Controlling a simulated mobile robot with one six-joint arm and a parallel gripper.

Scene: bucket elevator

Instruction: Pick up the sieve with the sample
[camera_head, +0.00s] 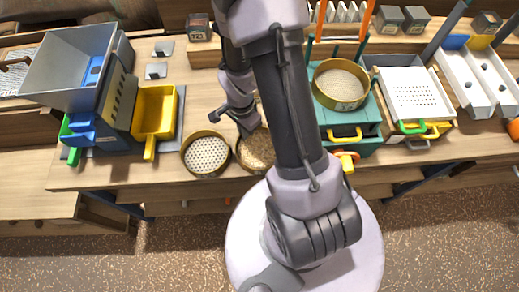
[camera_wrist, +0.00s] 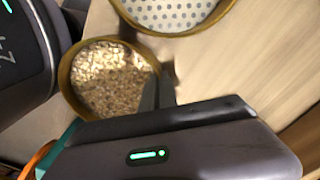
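The sieve (camera_head: 238,157) with the sample (camera_head: 256,152) stands near the front edge of the table, partly hidden by my arm. In the wrist view the brass-rimmed sieve (camera_wrist: 65,84) holds pale flakes and finer brown grains, the sample (camera_wrist: 112,78). My gripper (camera_head: 246,124) is low at the sieve's far side in the head view. In the wrist view the dark fingertips of my gripper (camera_wrist: 158,92) are at the sieve's rim, close together. One seems to be on each side of the rim; whether they press on it cannot be told.
An empty perforated sieve (camera_head: 206,155) stands just left of the sample sieve and shows in the wrist view (camera_wrist: 180,14). A yellow scoop bin (camera_head: 155,112) and grey hopper machine (camera_head: 75,70) are left. Another sieve (camera_head: 341,86) sits on a green machine (camera_head: 366,120) at right.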

